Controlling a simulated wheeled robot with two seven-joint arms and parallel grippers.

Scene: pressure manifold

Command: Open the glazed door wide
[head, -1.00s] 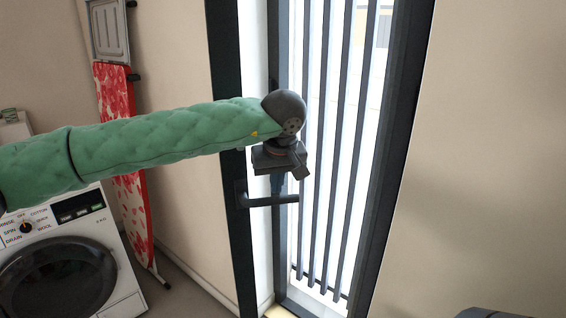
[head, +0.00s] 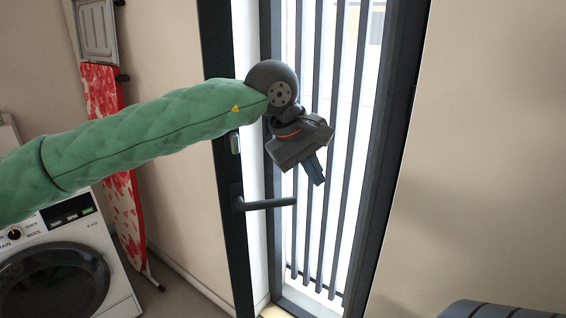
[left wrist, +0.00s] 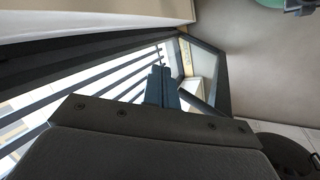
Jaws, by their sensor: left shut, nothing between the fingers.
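The glazed door (head: 222,150) has a dark upright edge with a lock piece and a dark lever handle (head: 268,203) pointing right. I cannot tell exactly how far it stands open. My left gripper (head: 317,178) is shut and empty. Its fingers point down and right, just above and right of the lever's free end, apart from it in the picture. In the left wrist view, the closed fingers (left wrist: 161,86) show against the bright opening and bars. The handle cannot be made out there. My right gripper is out of view.
Dark vertical bars (head: 327,130) stand in the bright opening, with a dark upright frame (head: 392,140) to their right. A washing machine (head: 70,260) and a red patterned ironing board (head: 103,100) are at left. The wall (head: 490,150) at right is bare.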

